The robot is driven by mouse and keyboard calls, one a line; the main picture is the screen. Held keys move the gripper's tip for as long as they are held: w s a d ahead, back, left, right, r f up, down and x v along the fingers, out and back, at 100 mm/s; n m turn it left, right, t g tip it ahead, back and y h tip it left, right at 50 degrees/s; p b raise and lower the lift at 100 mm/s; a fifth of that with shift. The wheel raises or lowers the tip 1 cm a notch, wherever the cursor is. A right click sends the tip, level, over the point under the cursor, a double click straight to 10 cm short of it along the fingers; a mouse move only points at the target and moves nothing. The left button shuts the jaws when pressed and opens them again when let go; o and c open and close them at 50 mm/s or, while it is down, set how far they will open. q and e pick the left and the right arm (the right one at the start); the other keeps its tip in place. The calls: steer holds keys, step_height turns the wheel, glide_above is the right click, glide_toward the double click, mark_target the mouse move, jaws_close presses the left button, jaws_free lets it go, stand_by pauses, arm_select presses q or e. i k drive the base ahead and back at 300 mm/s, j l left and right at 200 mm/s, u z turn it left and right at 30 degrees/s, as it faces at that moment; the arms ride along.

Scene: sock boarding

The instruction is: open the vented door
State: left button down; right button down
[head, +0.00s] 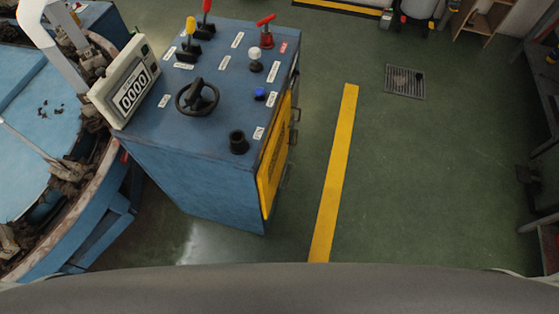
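A blue control cabinet (190,172) stands left of the middle in the head view. On its right side is a yellow panel (272,165), seen at a steep slant, with dark markings or slots too small to make out. It looks flush with the cabinet side and may be the vented door. Dark metal handles (295,115) stick out along that same side, near the panel's far edge. Neither of my grippers is in view.
The cabinet top carries levers, a black handwheel (197,97), knobs and a counter reading 0000 (133,92). A blue round machine (38,120) is at left. Green floor with a yellow stripe (335,170) and a drain grate (405,81) lies clear right of the cabinet.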

mark_target(268, 175)
steer(key=i+l, duration=0.15)
steer(key=l, duration=0.2)
steer(key=i+l, duration=0.1)
steer(key=l, duration=0.25)
steer(key=i+l+u, duration=0.1)
steer(key=l, duration=0.25)
steer(key=i+l, duration=0.15)
steer(key=l, duration=0.25)
